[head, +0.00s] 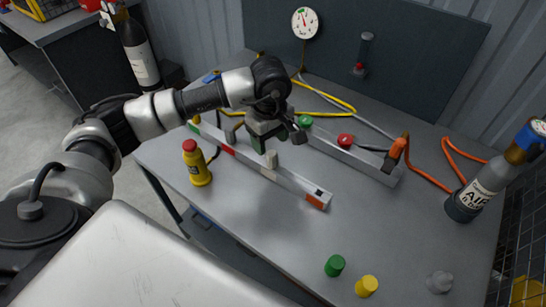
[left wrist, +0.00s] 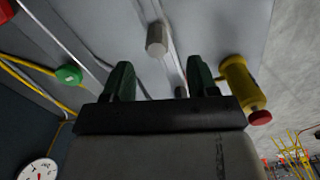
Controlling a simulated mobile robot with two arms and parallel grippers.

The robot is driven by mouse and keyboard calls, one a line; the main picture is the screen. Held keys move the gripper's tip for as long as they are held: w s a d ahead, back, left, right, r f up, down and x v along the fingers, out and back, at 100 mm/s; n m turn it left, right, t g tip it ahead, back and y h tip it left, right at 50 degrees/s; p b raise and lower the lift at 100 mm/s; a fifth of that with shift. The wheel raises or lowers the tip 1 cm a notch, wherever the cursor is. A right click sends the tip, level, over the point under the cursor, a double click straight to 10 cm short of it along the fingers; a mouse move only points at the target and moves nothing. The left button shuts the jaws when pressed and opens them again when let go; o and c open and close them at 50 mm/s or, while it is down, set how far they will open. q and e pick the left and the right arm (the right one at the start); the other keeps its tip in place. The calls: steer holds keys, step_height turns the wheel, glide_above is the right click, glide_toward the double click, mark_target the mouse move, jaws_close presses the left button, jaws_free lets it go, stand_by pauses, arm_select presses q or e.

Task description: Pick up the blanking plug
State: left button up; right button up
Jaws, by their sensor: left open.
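A pale grey-beige plug (head: 271,158) stands upright on a long light rail (head: 290,178) with red and green bands; it is probably the blanking plug. In the left wrist view a pale plug (left wrist: 157,40) shows on the rail beyond the fingers. A second pale piece (left wrist: 181,92) is partly hidden by the gripper. My left gripper (head: 278,141) is open above the rail, near the plug, with nothing seen between its green-tipped fingers (left wrist: 160,80). A grey knob-like piece (head: 439,282) lies on the table at the front right. My right gripper is out of view.
A metal channel (head: 350,155) with green and red knobs lies behind. Green (head: 335,265) and yellow (head: 366,286) caps stand at the front. An air cylinder (head: 480,190) stands right. The table's centre-right is clear.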

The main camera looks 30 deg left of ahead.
mark_target(272, 153)
arm_select(q)
step_height(272, 153, down, 2)
steer(key=shift+f, duration=0.1)
steer(key=shift+w+d+f+p, duration=0.15)
steer(key=shift+f+p, duration=0.65)
steer(key=shift+f, duration=1.9)
steer(key=shift+c, duration=0.4)
steer(key=shift+r, duration=0.1)
steer(key=c, duration=0.9)
steer(key=shift+c, duration=0.2)
